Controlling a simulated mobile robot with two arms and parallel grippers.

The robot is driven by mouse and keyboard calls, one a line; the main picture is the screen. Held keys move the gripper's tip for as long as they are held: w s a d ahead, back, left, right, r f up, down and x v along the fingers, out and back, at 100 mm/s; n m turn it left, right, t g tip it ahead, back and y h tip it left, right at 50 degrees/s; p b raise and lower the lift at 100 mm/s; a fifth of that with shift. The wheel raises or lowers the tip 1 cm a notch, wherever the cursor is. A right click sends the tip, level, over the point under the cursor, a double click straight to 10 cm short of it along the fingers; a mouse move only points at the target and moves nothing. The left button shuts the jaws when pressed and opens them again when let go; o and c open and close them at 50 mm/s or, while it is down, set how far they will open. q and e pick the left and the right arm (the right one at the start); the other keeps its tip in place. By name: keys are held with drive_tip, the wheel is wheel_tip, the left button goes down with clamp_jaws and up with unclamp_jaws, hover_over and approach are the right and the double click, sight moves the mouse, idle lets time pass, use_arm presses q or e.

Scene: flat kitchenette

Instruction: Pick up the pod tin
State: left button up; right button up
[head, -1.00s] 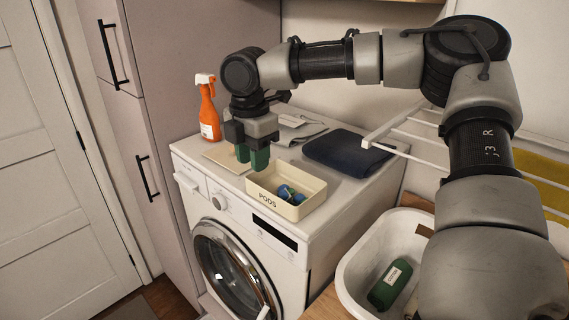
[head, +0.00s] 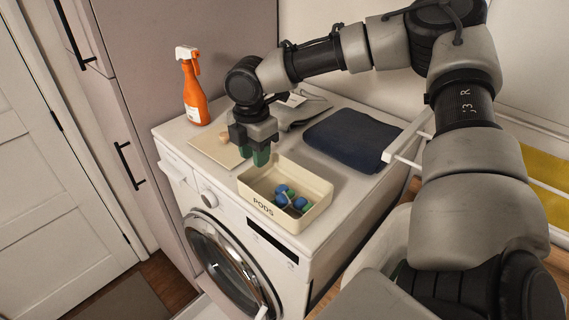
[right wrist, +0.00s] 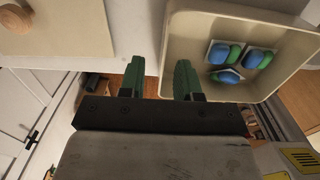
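The pod tin (head: 255,205) is a cream open box marked "PODS", standing on top of the white washing machine near its front edge. Several blue and green pods lie inside it. In the right wrist view the tin (right wrist: 215,91) is at the upper right. My right gripper (head: 253,156) points down at the tin's back-left wall, its green fingers apart and empty. In the right wrist view its fingertips (right wrist: 162,72) appear on either side of the tin's left wall line. I cannot tell how far down they reach. My left gripper is not in view.
An orange spray bottle (head: 193,92) stands at the back left of the machine, with a flat beige board (head: 213,151) in front. A white rack (head: 408,143) is beyond the machine's right edge.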

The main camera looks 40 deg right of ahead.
sight(255, 184)
wheel_tip(255, 184, down, 2)
drive_tip(key=shift+s+p, duration=0.15)
drive_tip(key=shift+p, duration=0.2)
drive_tip(key=shift+a+f, duration=0.1)
drive_tip(key=shift+f, duration=0.35)
drive_tip(key=shift+c, duration=0.3)
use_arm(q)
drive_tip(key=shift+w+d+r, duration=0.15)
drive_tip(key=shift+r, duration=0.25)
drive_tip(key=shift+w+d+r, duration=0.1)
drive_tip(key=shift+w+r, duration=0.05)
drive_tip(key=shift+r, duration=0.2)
use_arm(e)
clamp_jaws()
